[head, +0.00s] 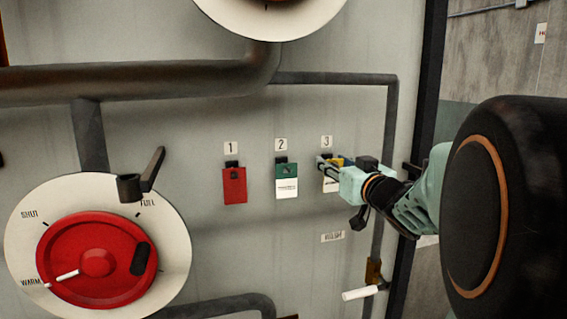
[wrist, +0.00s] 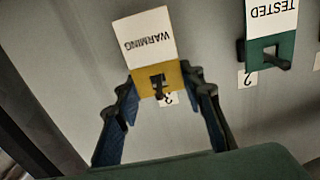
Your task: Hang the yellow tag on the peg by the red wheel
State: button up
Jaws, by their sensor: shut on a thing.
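The yellow tag (head: 331,186) hangs at the hook numbered 3 on the grey panel. The black hook still shows through the tag's slot. The red wheel (head: 97,262) sits on a white dial at the lower left. A dark peg-like fitting (head: 130,188) with a raised arm is at the dial's upper right.
A red tag (head: 234,187) hangs at 1 and a green and white tag (head: 286,184) at 2, just left of my gripper. Pipes (head: 130,84) cross above. A white-handled lever (head: 362,292) is below my gripper. The panel between tag 1 and the dial is clear.

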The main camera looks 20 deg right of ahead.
aim_at(334, 161)
jog(key=shift+r, duration=0.2)
jog(key=shift+s, duration=0.1)
dwell(0.4)
jog(key=shift+s+p, duration=0.35)
jog(key=shift+s, duration=1.15)
jog(key=shift+s, duration=0.3)
